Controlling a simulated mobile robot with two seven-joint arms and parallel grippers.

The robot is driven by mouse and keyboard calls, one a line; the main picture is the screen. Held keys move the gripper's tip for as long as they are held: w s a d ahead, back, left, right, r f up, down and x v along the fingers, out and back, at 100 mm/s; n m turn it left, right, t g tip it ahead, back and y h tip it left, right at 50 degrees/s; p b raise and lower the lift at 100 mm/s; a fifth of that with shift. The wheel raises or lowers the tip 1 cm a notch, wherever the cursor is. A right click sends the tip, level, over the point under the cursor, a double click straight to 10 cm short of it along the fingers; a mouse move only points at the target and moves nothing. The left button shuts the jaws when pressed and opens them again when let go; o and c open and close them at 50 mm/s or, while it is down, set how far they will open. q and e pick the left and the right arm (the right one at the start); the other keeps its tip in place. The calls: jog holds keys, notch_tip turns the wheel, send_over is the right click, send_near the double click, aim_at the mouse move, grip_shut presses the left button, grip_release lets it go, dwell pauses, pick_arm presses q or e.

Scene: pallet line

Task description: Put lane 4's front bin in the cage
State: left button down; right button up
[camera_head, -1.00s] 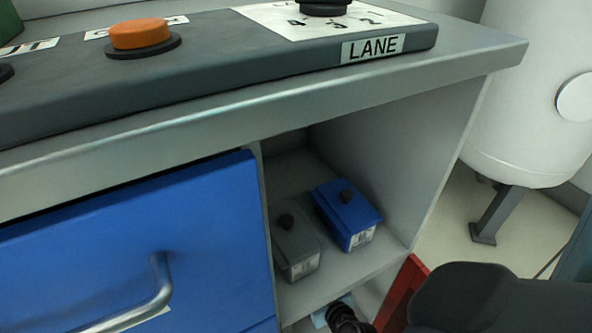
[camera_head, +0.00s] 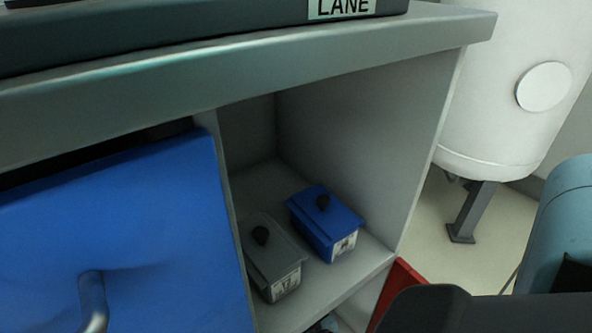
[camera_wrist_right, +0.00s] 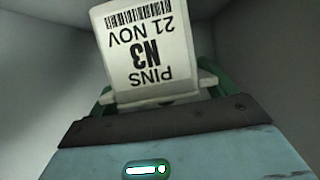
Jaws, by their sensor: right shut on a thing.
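In the right wrist view a thing with a white label (camera_wrist_right: 145,45) fills the upper middle. Its print is upside down and reads "PINS N3 21 NOV". Green parts show on both sides of its lower end; I cannot tell whether they belong to it. My right gripper (camera_wrist_right: 155,100) is shut on this labelled thing; its fingertips are mostly hidden. In the head view a grey bin (camera_head: 272,262) and a blue bin (camera_head: 325,222), each with a dark knob and white label, stand side by side on a shelf. The cage and lane 4 cannot be made out.
The shelf compartment (camera_head: 355,262) is open at the front, under a grey counter (camera_head: 240,80). A blue drawer front (camera_head: 130,230) with a handle is left of it. A red panel (camera_head: 396,288) stands at lower right. A white tank (camera_head: 515,90) stands behind at right.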

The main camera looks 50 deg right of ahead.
jog(key=shift+w, duration=0.1)
notch_tip(320, 180, down, 2)
jog(key=shift+f+b, duration=0.25)
jog(key=shift+b, duration=0.9)
jog(key=shift+f+b, duration=0.4)
jog(key=shift+f, duration=0.1)
jog(key=o, duration=1.4)
jog(key=shift+f, duration=0.2)
jog(key=shift+c, duration=0.2)
jog(key=shift+r, duration=0.1)
jog(key=p+v, duration=0.5)
jog(key=v, duration=0.7)
jog(key=shift+p, duration=0.35)
